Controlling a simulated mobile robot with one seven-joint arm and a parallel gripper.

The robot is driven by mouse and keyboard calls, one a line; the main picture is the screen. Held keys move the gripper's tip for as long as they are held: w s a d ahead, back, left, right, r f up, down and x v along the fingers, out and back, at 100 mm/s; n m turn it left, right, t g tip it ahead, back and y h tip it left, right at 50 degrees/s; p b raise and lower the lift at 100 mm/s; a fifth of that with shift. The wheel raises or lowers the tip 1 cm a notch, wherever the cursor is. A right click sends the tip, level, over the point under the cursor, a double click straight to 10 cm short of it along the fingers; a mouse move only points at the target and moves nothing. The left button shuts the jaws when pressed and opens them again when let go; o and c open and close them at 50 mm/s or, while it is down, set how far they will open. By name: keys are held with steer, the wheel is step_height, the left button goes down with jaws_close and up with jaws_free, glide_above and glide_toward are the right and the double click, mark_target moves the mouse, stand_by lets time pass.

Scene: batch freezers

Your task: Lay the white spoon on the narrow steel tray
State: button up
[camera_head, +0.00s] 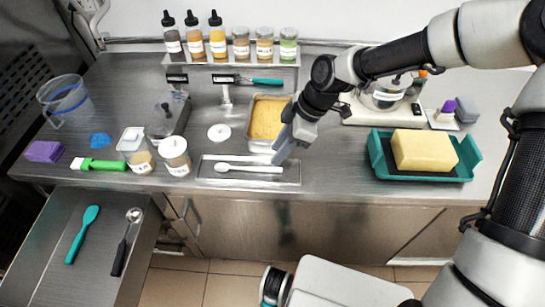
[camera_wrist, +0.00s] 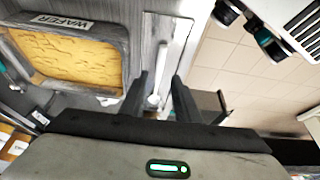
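The white spoon (camera_head: 250,169) lies lengthwise on the narrow steel tray (camera_head: 208,179) at the counter's front edge. Its bowl is at the left and its handle points right. My gripper (camera_head: 279,158) is just above the tray's right end, close to the handle. In the wrist view, my gripper (camera_wrist: 160,88) has its two dark fingers apart, with part of the white spoon (camera_wrist: 154,99) showing in the gap between them. The fingers do not appear to touch it. The steel tray (camera_wrist: 180,28) runs up the picture there. The rest of the spoon is hidden behind the gripper.
A wafer tub (camera_head: 252,145) stands directly behind the tray. A teal tray (camera_head: 376,160) with a yellow block lies to the right. An open drawer (camera_head: 95,270) holding utensils juts out at front left.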

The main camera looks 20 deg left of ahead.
steer(key=s+v, duration=0.1)
steer(key=v, duration=0.5)
steer(key=shift+w+r, duration=0.2)
steer(key=shift+w, duration=0.35)
steer(key=shift+d, duration=0.1)
